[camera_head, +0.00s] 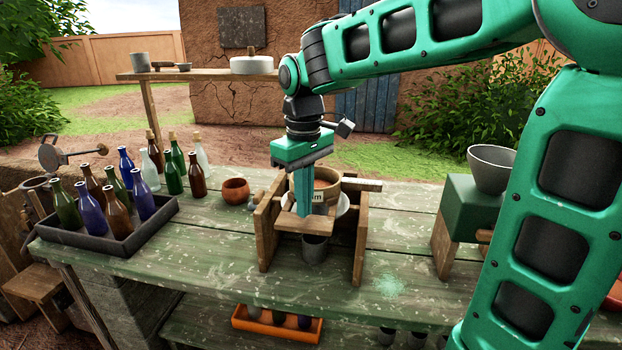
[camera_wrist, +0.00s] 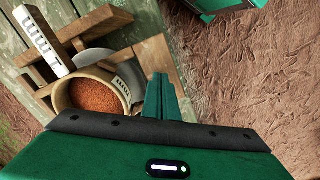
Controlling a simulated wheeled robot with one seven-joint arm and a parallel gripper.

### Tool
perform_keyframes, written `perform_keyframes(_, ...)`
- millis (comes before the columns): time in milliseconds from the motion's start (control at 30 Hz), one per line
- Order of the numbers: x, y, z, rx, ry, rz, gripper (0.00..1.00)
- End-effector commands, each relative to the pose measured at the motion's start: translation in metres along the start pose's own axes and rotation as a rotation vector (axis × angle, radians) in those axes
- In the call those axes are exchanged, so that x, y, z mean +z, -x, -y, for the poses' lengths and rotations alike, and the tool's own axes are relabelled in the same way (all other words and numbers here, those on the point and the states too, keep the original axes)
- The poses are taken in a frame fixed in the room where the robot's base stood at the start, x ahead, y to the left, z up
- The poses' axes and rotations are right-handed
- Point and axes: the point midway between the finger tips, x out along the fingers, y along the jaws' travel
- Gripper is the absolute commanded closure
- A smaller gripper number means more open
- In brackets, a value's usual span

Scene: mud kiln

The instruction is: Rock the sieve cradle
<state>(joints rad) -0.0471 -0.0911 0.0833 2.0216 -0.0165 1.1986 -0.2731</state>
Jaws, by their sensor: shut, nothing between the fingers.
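The wooden sieve cradle (camera_head: 267,232) stands on the workbench, with upright side boards and a plank (camera_head: 305,226) across its front. A round, tan sieve (camera_head: 327,185) with a label ending in "mm" sits in it, partly hidden behind my gripper. In the wrist view the sieve (camera_wrist: 60,98) holds reddish-brown grains (camera_wrist: 93,97). My gripper (camera_head: 302,213) is shut and empty, pointing down at the cradle's front, with its fingertips at the plank. I cannot tell whether they touch it. In the wrist view the shut fingers (camera_wrist: 158,80) are beside the sieve.
A grey cup (camera_head: 314,249) stands under the cradle's front. A dark tray (camera_head: 100,244) of several bottles and a small clay pot (camera_head: 236,191) are to the left. A grey bowl (camera_head: 491,168) on a green block (camera_head: 470,209) stands right. The bench front is mostly clear.

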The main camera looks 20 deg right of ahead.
Motion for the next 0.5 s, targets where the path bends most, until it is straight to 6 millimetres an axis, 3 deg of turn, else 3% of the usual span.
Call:
perform_keyframes(167,0.000,-0.003,0.000,0.000,0.000,0.000,1.00)
perform_keyframes(500,0.000,-0.031,0.000,-0.001,0.000,0.001,1.00)
